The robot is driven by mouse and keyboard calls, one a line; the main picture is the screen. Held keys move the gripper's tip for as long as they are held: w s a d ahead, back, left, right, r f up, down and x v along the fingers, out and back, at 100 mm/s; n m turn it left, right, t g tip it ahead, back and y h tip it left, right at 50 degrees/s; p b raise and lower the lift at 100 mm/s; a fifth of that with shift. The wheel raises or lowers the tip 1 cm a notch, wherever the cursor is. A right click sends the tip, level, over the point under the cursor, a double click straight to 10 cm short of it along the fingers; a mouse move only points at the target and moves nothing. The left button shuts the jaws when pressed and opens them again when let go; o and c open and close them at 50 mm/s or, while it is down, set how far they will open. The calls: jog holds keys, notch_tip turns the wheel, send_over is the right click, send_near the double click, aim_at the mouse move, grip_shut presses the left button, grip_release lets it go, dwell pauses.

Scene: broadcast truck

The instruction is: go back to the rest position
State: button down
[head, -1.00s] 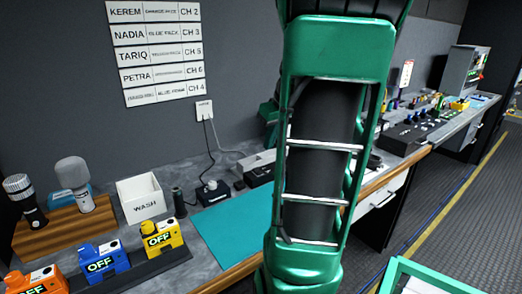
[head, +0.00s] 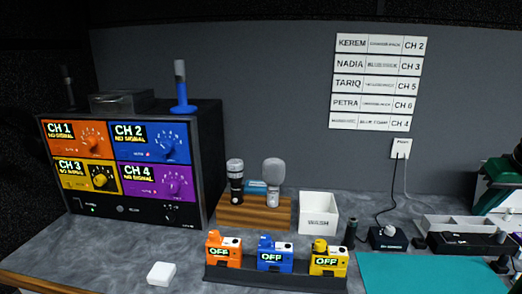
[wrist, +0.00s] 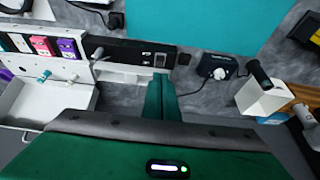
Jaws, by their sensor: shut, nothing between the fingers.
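My gripper (wrist: 161,92) shows in the wrist view as two green fingers pressed together, shut and empty. It is above the grey bench, beside a black panel with sockets (wrist: 135,54) and apart from the teal mat (wrist: 190,22). In the head view only a green part of my arm shows at the right edge; the fingers are out of that picture.
The head view shows a four-channel receiver (head: 120,165), a wooden stand (head: 253,212) with two microphones, a white WASH box (head: 318,212), a black rack (head: 275,278) of orange, blue and yellow packs, and a teal mat (head: 430,275). A small dark box (head: 387,239) has a cable.

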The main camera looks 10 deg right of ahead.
jog(key=s+a+f+m+g, duration=0.1)
jog(key=s+a+f, duration=0.2)
jog(key=a, duration=0.4)
jog(key=s+a+f+m+g+y, duration=0.1)
jog(key=s+a+f, duration=0.2)
jog(key=s+a, duration=0.2)
jog(key=s+a+f+m+g, duration=0.1)
jog(key=s+a+f+g, duration=0.1)
jog(key=a, duration=0.8)
jog(key=shift+s+f, duration=0.45)
jog(key=shift+s, duration=0.55)
jog(key=shift+w+f, duration=0.25)
jog(key=shift+w, duration=0.4)
